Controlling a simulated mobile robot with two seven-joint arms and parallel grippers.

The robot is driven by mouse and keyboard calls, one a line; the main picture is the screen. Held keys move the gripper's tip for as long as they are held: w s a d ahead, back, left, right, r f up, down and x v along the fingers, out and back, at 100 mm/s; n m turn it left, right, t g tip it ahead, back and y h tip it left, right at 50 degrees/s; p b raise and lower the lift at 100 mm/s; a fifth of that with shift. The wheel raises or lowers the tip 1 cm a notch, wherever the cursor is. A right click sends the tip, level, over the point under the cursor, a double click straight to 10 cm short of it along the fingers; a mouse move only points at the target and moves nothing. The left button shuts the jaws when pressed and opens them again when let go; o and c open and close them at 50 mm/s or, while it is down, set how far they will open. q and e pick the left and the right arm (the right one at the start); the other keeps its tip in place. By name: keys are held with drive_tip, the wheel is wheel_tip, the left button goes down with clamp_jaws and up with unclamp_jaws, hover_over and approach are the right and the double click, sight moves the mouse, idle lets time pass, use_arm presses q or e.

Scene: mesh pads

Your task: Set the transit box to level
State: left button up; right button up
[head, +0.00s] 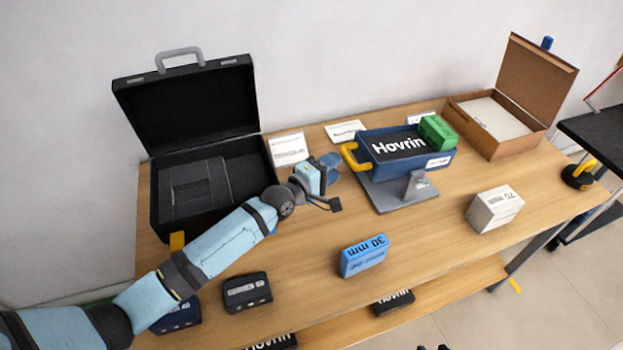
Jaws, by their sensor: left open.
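A blue box (431,162) marked "Hovrin" on its dark top sits on a grey stand (398,192). It has a yellow handle (348,156) on its left end and looks slightly tilted, its right end a little higher in the picture. A green block (437,131) lies on its right end. I cannot tell for certain that this is the transit box. My left gripper (334,186) is open and empty, just left of the stand and below the yellow handle, apart from it.
An open black case (200,188) stands at the left and an open cardboard box (519,146) at the back right. A blue 30 mm block (363,256), a white 70 mm block (494,209) and a dark case (247,293) lie on the wooden table (433,242). The front middle is mostly free.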

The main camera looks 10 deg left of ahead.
use_arm(q)
drive_tip(key=v, duration=0.8)
drive_tip(key=shift+d, duration=0.1)
